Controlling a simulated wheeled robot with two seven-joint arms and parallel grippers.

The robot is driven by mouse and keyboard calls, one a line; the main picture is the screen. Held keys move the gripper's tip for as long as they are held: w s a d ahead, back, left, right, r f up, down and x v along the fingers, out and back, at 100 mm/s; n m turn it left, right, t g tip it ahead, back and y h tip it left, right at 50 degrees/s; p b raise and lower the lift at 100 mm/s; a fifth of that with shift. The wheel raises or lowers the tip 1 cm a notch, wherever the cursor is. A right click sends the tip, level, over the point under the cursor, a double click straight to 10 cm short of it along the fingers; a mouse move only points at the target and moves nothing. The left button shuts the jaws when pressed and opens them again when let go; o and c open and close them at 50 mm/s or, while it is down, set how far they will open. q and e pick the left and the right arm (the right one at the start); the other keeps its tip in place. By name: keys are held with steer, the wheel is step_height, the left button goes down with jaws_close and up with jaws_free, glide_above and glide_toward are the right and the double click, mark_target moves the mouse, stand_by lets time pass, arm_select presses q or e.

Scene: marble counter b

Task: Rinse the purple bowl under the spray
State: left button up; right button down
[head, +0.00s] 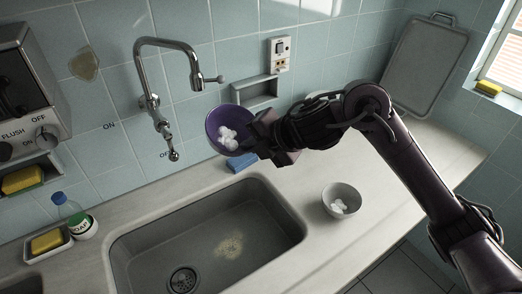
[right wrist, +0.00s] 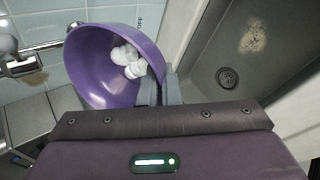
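The purple bowl (head: 213,126) is held tilted in the air above the back right of the sink (head: 300,225), with its opening toward the viewer. Several white round lumps lie inside it. My right gripper (head: 262,135) is shut on the bowl's right rim. In the right wrist view, the purple bowl (right wrist: 112,35) has its rim between the fingers (right wrist: 170,88). No water shows. My left gripper is out of view.
A grey bowl (head: 341,199) with white lumps stands on the counter right of the sink. A blue sponge (head: 242,162) lies behind the sink. A soap bottle (head: 83,226) and yellow sponge (head: 47,241) are at left. The sink basin is empty except for a stain (head: 229,246).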

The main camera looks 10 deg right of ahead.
mark_target(231, 135)
steer(key=w+a, duration=0.1)
steer(key=w+a+b, duration=0.1)
steer(key=shift+w+a+f, duration=0.1)
steer(key=shift+w+f, duration=0.25)
steer(key=shift+w, duration=0.05)
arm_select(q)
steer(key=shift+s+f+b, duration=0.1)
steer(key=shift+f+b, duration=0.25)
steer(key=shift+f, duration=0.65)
arm_select(e)
steer(key=shift+w+a+f, duration=0.2)
steer(key=shift+w+a, duration=0.4)
steer(key=shift+w, duration=0.2)
steer(key=shift+w+a+f, duration=0.15)
steer(key=shift+w+a, duration=0.4)
steer(key=shift+w, duration=0.25)
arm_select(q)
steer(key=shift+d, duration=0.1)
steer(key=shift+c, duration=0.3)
